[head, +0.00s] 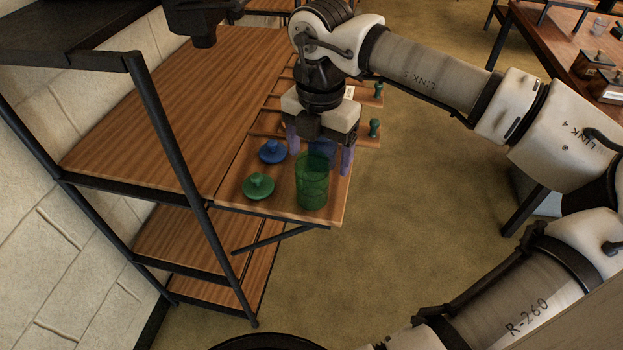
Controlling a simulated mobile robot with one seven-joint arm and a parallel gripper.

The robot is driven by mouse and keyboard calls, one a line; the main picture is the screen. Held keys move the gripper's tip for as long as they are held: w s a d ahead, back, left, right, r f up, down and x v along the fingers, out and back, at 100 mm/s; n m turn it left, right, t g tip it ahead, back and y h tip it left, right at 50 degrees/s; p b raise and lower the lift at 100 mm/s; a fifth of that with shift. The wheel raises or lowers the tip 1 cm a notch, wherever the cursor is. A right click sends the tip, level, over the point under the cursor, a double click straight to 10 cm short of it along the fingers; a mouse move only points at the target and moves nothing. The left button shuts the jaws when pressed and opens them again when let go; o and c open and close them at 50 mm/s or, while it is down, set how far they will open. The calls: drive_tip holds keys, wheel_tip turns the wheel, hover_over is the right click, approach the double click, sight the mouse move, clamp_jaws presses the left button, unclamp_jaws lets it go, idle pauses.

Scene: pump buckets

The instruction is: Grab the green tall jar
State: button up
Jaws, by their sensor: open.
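The green tall jar (312,190) is translucent and stands upright near the front edge of the wooden shelf board. My gripper (320,162) points down just behind it, with its two purplish fingers spread apart. The fingers show to the left and right of the jar's top, higher in the picture. A blue translucent jar (322,149) shows between the fingers, partly hidden by the gripper and the green jar. I cannot tell whether a finger touches either jar.
A green lid (258,187) and a blue lid (272,151) lie left of the jars. A black metal shelf post (178,150) stands further left. The floor (430,190) to the right is clear.

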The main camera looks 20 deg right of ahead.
sight(312, 180)
drive_tip(key=shift+f, duration=0.75)
drive_tip(key=f, duration=0.1)
drive_tip(key=a+f+p, duration=0.1)
drive_tip(key=f, duration=0.2)
drive_tip(key=shift+s+a+f+p, duration=0.15)
drive_tip(key=shift+a+f+p, duration=0.1)
drive_tip(key=shift+f+p, duration=0.15)
drive_tip(key=shift+f, duration=0.3)
drive_tip(key=c, duration=1.1)
drive_tip(key=shift+c, duration=0.6)
drive_tip(key=shift+r, duration=0.15)
